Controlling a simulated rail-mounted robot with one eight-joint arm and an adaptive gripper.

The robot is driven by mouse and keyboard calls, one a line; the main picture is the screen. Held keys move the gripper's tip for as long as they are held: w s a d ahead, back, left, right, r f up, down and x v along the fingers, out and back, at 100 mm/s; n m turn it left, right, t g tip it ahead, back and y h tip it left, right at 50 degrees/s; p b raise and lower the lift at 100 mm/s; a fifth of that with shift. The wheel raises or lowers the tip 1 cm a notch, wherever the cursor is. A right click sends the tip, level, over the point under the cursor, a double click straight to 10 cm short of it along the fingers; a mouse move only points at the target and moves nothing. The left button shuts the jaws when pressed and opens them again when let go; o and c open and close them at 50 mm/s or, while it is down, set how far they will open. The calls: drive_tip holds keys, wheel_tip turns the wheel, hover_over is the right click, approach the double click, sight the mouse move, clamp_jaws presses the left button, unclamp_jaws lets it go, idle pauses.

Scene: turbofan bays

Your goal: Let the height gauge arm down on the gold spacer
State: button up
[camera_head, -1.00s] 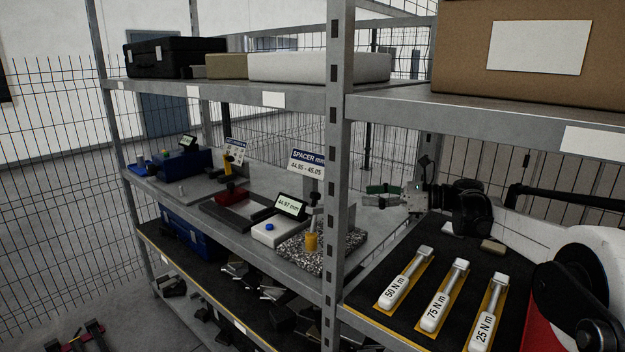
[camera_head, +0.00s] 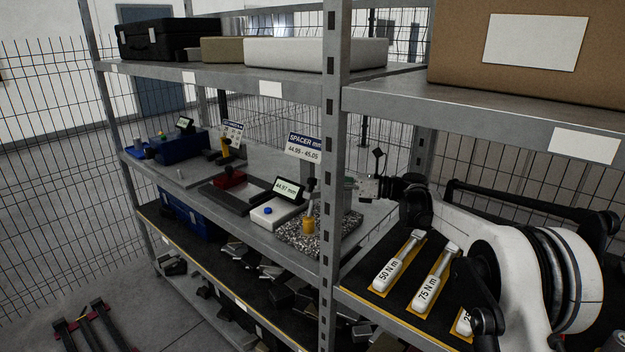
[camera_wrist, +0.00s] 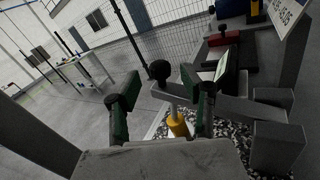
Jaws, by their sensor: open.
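The gold spacer (camera_head: 308,226) stands upright on a speckled granite plate (camera_head: 345,226); it also shows in the wrist view (camera_wrist: 178,125). The height gauge arm (camera_wrist: 235,108) is a grey bar reaching left from its post. A black knob (camera_wrist: 159,70) on a stem rises above the spacer. I cannot tell whether the arm's tip touches the spacer. The gauge display (camera_head: 288,190) appears to read 44.97 mm. My gripper (camera_wrist: 160,88) is open, its green-padded fingers on either side of the knob in the wrist picture. In the head view my gripper (camera_head: 358,185) is partly behind the shelf post.
The shelf post (camera_head: 332,160) stands in front of the gauge station. A sign (camera_head: 304,147) reads SPACER mm 44.95 - 45.05. A red-and-black fixture (camera_head: 232,182) and a blue box (camera_head: 180,148) stand farther left. Torque wrenches (camera_head: 398,262) lie on the right shelf below my arm.

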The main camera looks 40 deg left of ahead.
sight(313, 180)
drive_tip(key=shift+x, duration=2.15)
clamp_jaws()
